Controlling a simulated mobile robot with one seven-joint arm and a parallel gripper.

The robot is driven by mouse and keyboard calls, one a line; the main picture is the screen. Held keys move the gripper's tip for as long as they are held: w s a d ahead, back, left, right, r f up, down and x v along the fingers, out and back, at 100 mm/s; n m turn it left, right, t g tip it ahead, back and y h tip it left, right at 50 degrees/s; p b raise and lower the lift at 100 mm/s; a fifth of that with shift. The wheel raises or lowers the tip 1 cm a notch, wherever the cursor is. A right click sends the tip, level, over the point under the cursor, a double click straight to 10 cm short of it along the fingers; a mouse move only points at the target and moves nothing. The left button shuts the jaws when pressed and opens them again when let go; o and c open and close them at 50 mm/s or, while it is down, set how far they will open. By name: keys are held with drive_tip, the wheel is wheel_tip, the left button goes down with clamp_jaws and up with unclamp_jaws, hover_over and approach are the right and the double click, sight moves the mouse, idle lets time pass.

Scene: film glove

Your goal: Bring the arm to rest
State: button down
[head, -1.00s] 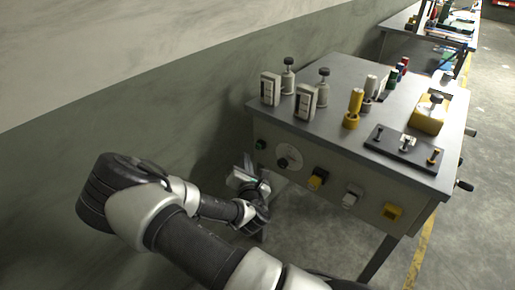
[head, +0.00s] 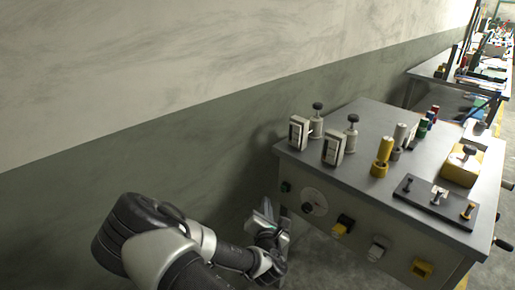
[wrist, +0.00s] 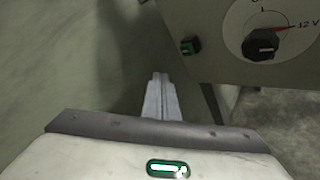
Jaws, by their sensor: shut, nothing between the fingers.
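My arm comes up from the bottom of the head view and bends at the left. My gripper (wrist: 162,98) shows in the wrist view with its fingers together and nothing between them. In the head view it is small and partly hidden by my wrist, close to the left front corner of the metal control bench (head: 365,218). In the wrist view the fingers point along the wall, to the left of the bench's front panel (wrist: 215,60), and I see no contact.
The panel carries a green switch (wrist: 190,45) and a dial (wrist: 263,42). Gauges, posts and a yellow block (head: 461,168) stand on the bench top. The wall (head: 120,165) runs along the left. More cluttered benches stand at the far right.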

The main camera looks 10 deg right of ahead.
drive_tip(key=s+a+r+m+g+y, duration=0.3)
drive_tip(key=s+r+m+g, duration=0.7)
drive_tip(key=s+r+m, duration=1.15)
drive_tip(key=s+d+r+m, duration=0.4)
drive_tip(key=s+r+m, duration=0.1)
drive_tip(key=s, duration=0.4)
wheel_tip(320, 180, up, 22)
drive_tip(key=s+p, duration=0.1)
drive_tip(key=p, duration=2)
drive_tip(key=shift+r+g+p, duration=0.15)
drive_tip(key=shift+g+p, duration=0.15)
drive_tip(key=shift+p, duration=0.1)
